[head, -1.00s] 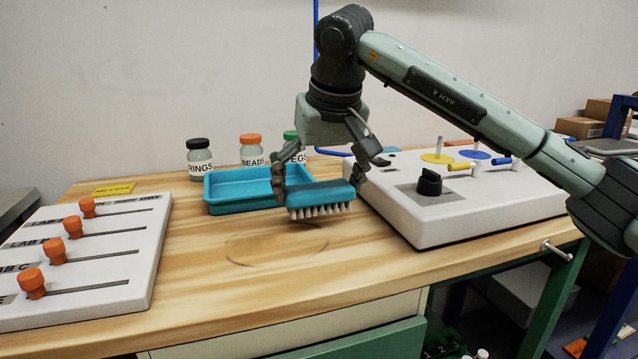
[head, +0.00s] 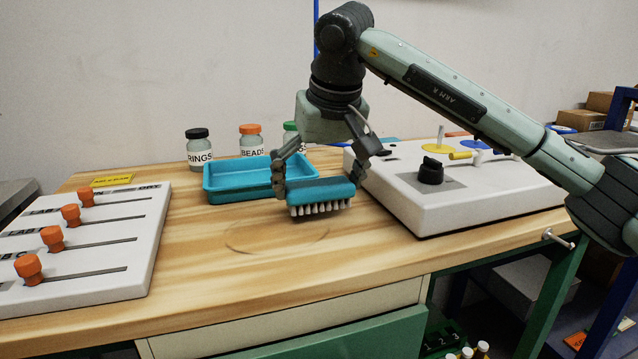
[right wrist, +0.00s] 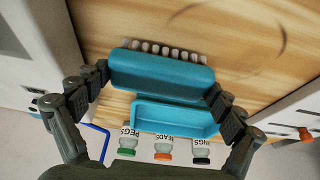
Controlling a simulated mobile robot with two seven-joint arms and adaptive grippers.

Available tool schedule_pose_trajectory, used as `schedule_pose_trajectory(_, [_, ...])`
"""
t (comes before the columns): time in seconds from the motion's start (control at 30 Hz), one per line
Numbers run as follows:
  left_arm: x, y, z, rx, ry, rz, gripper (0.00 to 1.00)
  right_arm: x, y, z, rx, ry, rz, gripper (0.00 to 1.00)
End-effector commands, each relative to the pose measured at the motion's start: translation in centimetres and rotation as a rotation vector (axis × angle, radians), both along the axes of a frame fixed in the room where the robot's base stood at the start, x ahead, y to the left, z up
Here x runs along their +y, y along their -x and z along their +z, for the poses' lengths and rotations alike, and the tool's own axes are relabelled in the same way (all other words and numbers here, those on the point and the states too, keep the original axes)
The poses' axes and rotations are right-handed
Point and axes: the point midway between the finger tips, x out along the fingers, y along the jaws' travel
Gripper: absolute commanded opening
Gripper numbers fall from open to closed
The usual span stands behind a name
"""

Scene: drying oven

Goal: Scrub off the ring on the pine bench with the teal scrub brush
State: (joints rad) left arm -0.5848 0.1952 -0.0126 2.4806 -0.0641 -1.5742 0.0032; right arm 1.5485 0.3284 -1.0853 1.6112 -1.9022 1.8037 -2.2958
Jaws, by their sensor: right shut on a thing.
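The teal scrub brush (head: 320,192) has pale bristles pointing down. My right gripper (head: 318,182) is shut on the brush, one finger at each end of it, and holds it just above the bench at the far right side of the ring. In the right wrist view the brush (right wrist: 160,75) lies between the fingertips of the gripper (right wrist: 158,88). The ring (head: 276,236) is a faint brown circle on the pine bench (head: 210,285); it also shows in the wrist view, partly cut off at the top. My left gripper is not in view.
A teal tray (head: 232,195) stands right behind the ring. Jars stand at the wall. A white panel with orange sliders (head: 75,250) is at left, and a white box with a black knob (head: 470,195) at right. The bench front is clear.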

Motion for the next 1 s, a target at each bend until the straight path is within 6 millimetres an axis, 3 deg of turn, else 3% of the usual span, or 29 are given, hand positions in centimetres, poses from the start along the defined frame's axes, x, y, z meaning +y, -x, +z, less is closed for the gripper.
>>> schedule_pose_trajectory(1.0, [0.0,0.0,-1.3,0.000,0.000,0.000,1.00,0.0,0.0,-2.0,-0.001,-0.001,-0.001,0.64])
